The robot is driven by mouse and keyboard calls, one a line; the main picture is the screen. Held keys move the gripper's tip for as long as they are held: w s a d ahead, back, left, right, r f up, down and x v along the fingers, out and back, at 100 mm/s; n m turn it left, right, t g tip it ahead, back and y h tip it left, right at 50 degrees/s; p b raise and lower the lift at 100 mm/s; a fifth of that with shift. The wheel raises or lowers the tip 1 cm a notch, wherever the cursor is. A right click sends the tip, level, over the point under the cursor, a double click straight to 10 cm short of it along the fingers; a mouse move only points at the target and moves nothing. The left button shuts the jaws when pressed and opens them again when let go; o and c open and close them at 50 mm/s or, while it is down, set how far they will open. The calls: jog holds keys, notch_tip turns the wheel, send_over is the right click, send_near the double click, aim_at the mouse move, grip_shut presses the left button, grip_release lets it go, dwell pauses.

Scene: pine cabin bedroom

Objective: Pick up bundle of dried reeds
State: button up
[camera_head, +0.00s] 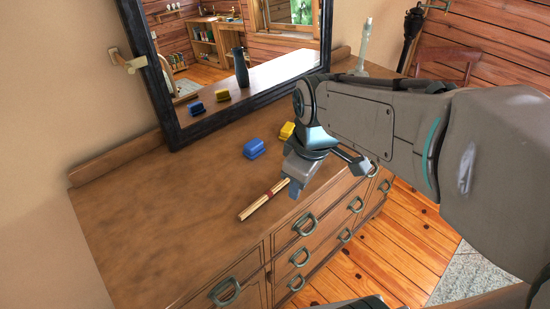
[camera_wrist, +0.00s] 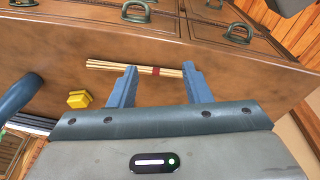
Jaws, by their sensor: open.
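The bundle of dried reeds (camera_head: 264,198) is a thin, pale bundle with a red band. It lies on the dresser top near the front edge. In the wrist view the bundle (camera_wrist: 110,66) lies crosswise just beyond the fingertips, with its red band between them. My gripper (camera_wrist: 160,70) is open and empty, its two blue-grey fingers spread. In the head view my gripper (camera_head: 296,185) is over the right end of the bundle and hides part of it. I cannot tell whether the fingers touch the reeds.
The dresser top (camera_head: 150,220) is clear to the left. A blue object (camera_head: 254,149) and a yellow object (camera_head: 287,131) lie behind the gripper. A dark-framed mirror (camera_head: 172,105) stands at the back. Drawer handles (camera_head: 306,224) line the front.

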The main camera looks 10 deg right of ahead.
jog(key=w+a+n+g+p, duration=0.1)
jog(key=w+a+n+g, duration=0.1)
jog(key=w+a+n, duration=0.9)
jog(key=n, duration=0.5)
send_over(263, 196)
notch_tip(263, 196, down, 8)
jog(key=shift+w+d+f+p, duration=0.1)
jog(key=shift+w+f+p, duration=0.05)
jog(key=shift+f+p, duration=0.15)
jog(key=shift+s+f+p, duration=0.2)
jog(key=shift+f+p, duration=0.45)
jog(key=shift+f, duration=1.95)
grip_shut()
